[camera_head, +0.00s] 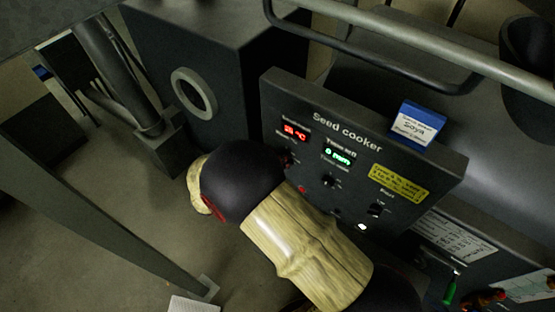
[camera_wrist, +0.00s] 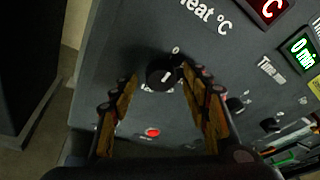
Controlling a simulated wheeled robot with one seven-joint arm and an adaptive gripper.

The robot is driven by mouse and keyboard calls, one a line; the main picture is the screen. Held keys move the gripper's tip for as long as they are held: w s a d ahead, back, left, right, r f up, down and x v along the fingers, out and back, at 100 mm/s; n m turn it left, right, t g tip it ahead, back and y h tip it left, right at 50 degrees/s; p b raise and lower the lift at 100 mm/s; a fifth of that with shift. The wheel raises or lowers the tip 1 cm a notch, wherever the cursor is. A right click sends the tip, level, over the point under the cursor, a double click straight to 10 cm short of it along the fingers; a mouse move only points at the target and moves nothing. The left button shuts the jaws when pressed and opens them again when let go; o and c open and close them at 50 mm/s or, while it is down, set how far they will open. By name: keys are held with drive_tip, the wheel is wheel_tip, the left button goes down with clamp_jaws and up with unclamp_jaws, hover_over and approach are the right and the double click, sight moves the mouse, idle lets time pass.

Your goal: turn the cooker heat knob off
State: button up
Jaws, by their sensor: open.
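The seed cooker's dark control panel (camera_head: 355,137) carries the heat knob (camera_wrist: 161,71), a round black knob with a short white mark, below the "Heat °C" label. A "0" is printed just above it and small lettering, partly covered, below it. The white mark is slightly tilted; I cannot tell which end points. My gripper (camera_wrist: 160,80) is open in the wrist view, with one finger left and one right of the knob. I cannot tell whether either finger touches it. In the head view my arm hides the gripper and most of the knob's area.
A red temperature display (camera_head: 295,132), a green timer display (camera_head: 339,154) and the timer knob (camera_head: 329,181) are on the panel. A red light (camera_wrist: 152,132) sits below the heat knob. A blue-topped "Soya" card (camera_head: 417,124) stands on the panel's top edge. A metal rail (camera_head: 420,42) runs above.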

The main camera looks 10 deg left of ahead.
drive_tip(key=v, duration=1.2)
idle(0.6)
